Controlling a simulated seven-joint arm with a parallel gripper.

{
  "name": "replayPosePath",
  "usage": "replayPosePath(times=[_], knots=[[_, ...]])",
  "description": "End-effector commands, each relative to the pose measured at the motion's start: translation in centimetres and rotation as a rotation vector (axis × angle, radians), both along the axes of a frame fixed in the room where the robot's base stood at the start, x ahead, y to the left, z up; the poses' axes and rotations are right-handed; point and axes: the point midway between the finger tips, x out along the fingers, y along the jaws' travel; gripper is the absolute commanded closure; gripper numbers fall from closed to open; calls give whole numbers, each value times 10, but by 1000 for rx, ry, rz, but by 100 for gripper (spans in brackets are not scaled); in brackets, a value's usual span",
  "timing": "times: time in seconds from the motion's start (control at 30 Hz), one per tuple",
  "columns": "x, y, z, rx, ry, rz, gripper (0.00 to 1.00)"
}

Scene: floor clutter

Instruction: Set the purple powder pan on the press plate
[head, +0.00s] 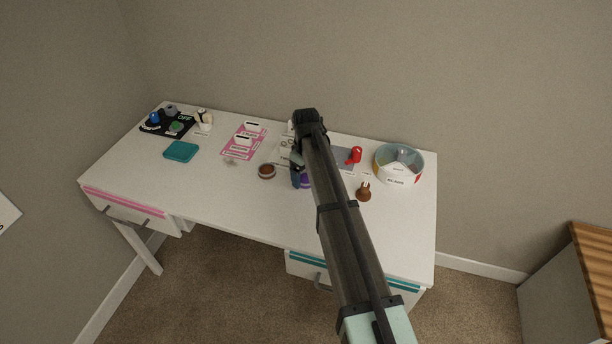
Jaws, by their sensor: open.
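The purple powder pan (306,182) shows only in part on the white desk, just right of my gripper and partly hidden by my arm. My gripper (297,180) is open and points down close beside it. I cannot tell whether the fingers are around the pan or touching it.
A brown-red round pan (267,171) is left of my gripper. A brown piece (363,191) and a divided round bin (399,167) stand right. A pink sheet (243,144), teal pad (181,151) and black panel (168,122) lie left. The desk's (220,195) front left is clear.

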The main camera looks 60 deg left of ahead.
Motion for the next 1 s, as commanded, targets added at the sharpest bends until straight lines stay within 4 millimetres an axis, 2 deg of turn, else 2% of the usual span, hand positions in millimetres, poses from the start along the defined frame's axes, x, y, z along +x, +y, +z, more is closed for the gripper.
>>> replayPosePath(times=[0.3,0.5,0.67,0.73,1.0], knots=[[0,1,59,2,0,0,13],[0,0,90,1,-1,0,13],[0,0,104,0,0,0,13],[0,0,108,0,0,0,8],[0,0,110,-1,0,0,8]])
